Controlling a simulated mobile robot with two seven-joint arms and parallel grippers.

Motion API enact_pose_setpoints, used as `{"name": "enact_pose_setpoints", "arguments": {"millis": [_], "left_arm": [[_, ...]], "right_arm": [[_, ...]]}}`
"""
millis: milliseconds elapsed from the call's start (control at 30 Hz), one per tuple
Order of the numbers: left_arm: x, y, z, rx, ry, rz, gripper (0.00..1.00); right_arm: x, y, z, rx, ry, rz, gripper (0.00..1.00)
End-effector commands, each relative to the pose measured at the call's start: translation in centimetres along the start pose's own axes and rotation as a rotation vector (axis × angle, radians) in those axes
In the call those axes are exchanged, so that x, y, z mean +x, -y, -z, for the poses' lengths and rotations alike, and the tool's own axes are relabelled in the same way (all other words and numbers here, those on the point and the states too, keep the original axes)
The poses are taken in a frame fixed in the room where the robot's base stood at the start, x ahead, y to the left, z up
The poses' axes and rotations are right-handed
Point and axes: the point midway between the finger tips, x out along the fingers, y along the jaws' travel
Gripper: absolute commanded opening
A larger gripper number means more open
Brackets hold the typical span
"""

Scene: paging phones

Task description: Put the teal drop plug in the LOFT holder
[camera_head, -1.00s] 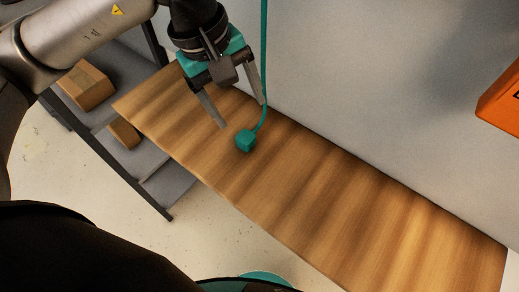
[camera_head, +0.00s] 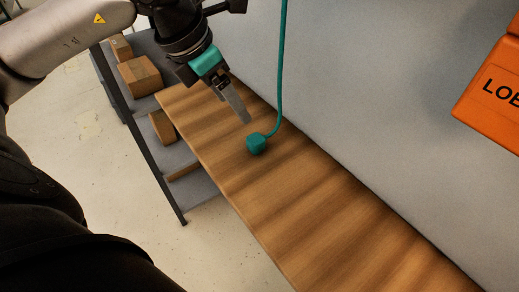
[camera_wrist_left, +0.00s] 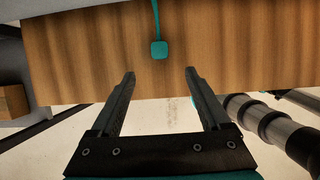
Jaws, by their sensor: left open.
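The teal drop plug (camera_head: 257,143) is a small block at the lower end of a teal cord (camera_head: 281,60) that hangs down along the grey wall. It appears at or just above the wooden shelf. My left gripper (camera_head: 246,120) is close to it, up and to the left in the head view. In the left wrist view the plug (camera_wrist_left: 159,49) shows ahead of the open fingers (camera_wrist_left: 160,75), centred between them and beyond their tips. Nothing is between the fingers. The LOFT holder is not seen. My right gripper is not in view.
The wooden shelf (camera_head: 315,205) runs along the grey wall (camera_head: 390,110) and is bare. An orange box (camera_head: 497,95) with partly cut-off lettering "LOB" is on the wall at right. A grey rack with cardboard boxes (camera_head: 140,77) stands at left.

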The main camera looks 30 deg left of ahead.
Motion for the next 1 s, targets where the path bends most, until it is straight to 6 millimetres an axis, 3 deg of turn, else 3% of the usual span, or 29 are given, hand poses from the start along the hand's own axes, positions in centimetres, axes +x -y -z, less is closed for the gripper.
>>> {"name": "enact_pose_setpoints", "arguments": {"millis": [400,667,1000], "left_arm": [[8.1,0.1,0.1,0.001,-0.003,0.005,0.8],[10.0,0.1,0.1,0.002,-0.003,0.004,0.8],[14.3,0.1,0.1,0.003,-0.002,0.003,0.8]], "right_arm": [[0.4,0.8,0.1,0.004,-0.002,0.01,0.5],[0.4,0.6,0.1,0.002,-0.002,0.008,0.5],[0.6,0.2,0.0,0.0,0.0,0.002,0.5]]}}
